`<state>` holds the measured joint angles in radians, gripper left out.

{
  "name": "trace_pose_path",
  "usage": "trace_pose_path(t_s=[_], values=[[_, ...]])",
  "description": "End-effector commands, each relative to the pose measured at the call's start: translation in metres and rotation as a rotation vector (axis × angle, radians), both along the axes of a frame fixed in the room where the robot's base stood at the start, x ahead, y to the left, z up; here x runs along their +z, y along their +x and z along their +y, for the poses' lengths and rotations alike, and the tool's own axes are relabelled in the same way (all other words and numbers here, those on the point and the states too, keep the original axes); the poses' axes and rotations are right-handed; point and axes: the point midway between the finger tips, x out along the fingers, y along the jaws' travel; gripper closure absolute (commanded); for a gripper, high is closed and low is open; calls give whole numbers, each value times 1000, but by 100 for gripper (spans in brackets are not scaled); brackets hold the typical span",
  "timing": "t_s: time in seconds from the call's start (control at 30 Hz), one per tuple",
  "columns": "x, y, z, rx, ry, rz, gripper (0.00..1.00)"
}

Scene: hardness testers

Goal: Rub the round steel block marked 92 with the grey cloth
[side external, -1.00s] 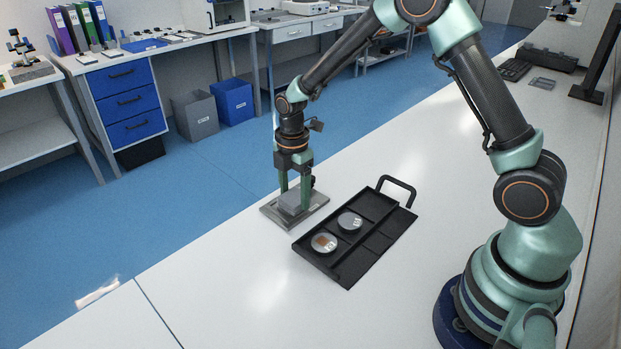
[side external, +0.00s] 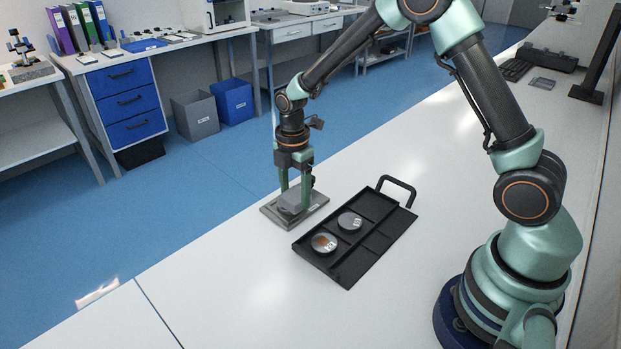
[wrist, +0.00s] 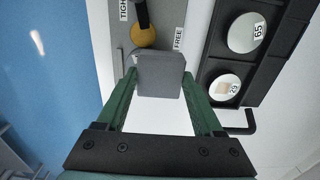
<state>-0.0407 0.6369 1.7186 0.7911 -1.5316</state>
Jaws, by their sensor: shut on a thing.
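My gripper (side external: 295,194) is shut on a grey, block-like folded piece (side external: 293,203), which looks like the grey cloth. In the wrist view this grey piece (wrist: 160,75) sits between my two green fingertips. It is over a flat grey metal plate (side external: 317,200); I cannot tell if it touches the plate. Two round steel blocks lie in the black tray to the right: a nearer one (side external: 323,243) and one nearer the handle (side external: 350,222). Both carry small white number labels. I cannot tell for sure which reads 92.
The black tray (side external: 347,275) has a raised handle (side external: 400,183) at its far end. The white bench is clear in front of the tray.

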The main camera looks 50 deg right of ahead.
Motion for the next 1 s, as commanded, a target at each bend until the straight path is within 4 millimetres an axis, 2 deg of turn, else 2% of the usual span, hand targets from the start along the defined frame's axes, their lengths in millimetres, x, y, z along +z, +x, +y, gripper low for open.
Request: trace_pose_path(t_s=[0.03, 0.6, 0.73, 1.0], values=[[15, 2, 0, 0, 0, -11, 83], [64, 2, 0, 0, 0, -7, 83], [71, 2, 0, 0, 0, -7, 83], [72, 1, 0, 0, 0, -5, 83]])
